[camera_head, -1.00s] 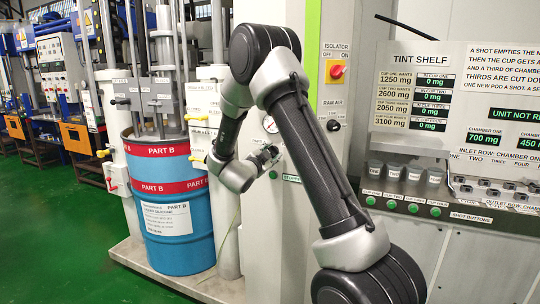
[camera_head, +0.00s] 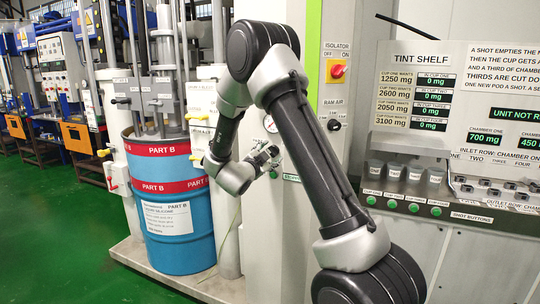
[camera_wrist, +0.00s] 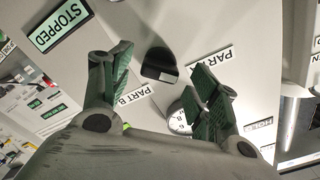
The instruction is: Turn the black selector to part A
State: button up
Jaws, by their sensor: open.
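The black selector (camera_wrist: 158,64) shows in the wrist view as a dark knob with a pale mark at its lower right end. The PART B label (camera_wrist: 133,95) lies below and left of it, the PART A label (camera_wrist: 211,64) to its right. Which label the knob points at is hard to tell. My gripper (camera_wrist: 157,76) is open and empty, one finger on each side of the selector in the picture. Contact cannot be made out. In the head view my gripper (camera_head: 264,157) is at the cabinet front, and the selector cannot be made out there.
A green STOPPED sign (camera_wrist: 58,25) is at the upper left of the wrist view. A round gauge (camera_wrist: 180,122) lies partly behind the right finger. In the head view, the blue PART B drum (camera_head: 174,205) stands left of my arm, and the tint shelf (camera_head: 412,150) is at right.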

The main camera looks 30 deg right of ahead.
jog(key=v, duration=1)
jog(key=shift+s+a, duration=0.1)
jog(key=shift+s, duration=0.05)
